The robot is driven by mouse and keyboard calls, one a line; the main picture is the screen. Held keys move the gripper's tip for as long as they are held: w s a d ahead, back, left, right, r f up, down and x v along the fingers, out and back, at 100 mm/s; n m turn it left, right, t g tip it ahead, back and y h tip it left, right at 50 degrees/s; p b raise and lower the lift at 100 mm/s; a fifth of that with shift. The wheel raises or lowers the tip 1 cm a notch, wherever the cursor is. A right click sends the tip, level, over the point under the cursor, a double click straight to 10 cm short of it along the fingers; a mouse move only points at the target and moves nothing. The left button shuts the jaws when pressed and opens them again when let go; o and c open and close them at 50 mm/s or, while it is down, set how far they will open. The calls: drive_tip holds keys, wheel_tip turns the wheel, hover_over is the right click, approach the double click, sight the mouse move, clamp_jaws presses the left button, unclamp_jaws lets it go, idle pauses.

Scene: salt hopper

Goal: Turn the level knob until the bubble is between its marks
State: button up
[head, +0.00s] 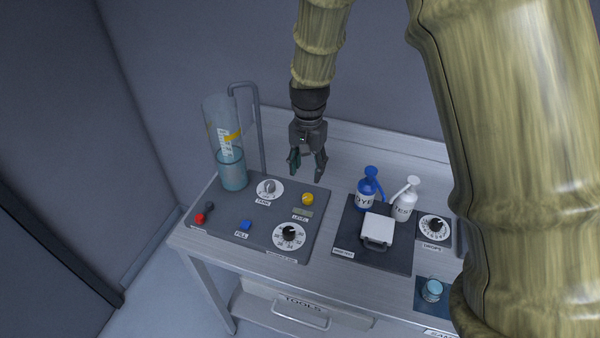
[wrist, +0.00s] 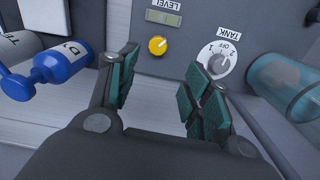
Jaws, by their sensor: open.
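The yellow level knob (head: 308,199) sits on the dark control panel, just above the LEVEL label and a small greenish level window (head: 303,212). In the wrist view the knob (wrist: 158,45) shows a dark line on its face, and the level window (wrist: 163,18) lies beyond it. The bubble and its marks are too small to tell. My gripper (head: 307,172) points down above the back of the panel, open and empty. In the wrist view its fingers (wrist: 158,88) are spread wide, with the knob ahead of them and apart from them.
The TANK dial (head: 269,188) is left of the knob, beside the clear water cylinder (head: 233,170) and its pipe (head: 257,120). A numbered dial (head: 289,235), blue button (head: 245,225) and red control (head: 200,218) share the panel. Blue (head: 368,190) and white (head: 404,200) bottles stand right.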

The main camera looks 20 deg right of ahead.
drive_tip(key=w, duration=0.1)
drive_tip(key=p, duration=0.2)
approach(308, 195)
drive_tip(key=s+f, duration=0.2)
drive_tip(key=s, duration=0.1)
drive_tip(key=shift+f, duration=0.2)
drive_tip(key=w+f, duration=0.1)
drive_tip(key=f, duration=0.1)
drive_tip(key=w+f, duration=0.1)
drive_tip(key=w+f+p, duration=0.1)
drive_tip(key=f, duration=0.1)
drive_tip(key=shift+w+a+f, duration=0.1)
drive_tip(key=shift+w+f, duration=0.25)
drive_tip(key=shift+w, duration=0.05)
drive_tip(key=shift+f, duration=0.25)
drive_tip(key=shift+s+f+p, duration=0.15)
drive_tip(key=shift+s+p, duration=0.15)
drive_tip(key=shift+s, duration=0.15)
drive_tip(key=shift+s+r, duration=0.4)
drive_tip(key=shift+s, duration=0.4)
drive_tip(key=shift+w+f, duration=0.6)
drive_tip(key=shift+w, duration=0.2)
drive_tip(key=shift+c, duration=1.1)
drive_tip(key=shift+w, duration=0.1)
drive_tip(key=c, duration=0.7)
drive_tip(key=shift+s+r, duration=0.15)
drive_tip(key=shift+s, duration=0.15)
drive_tip(key=shift+c, duration=0.5)
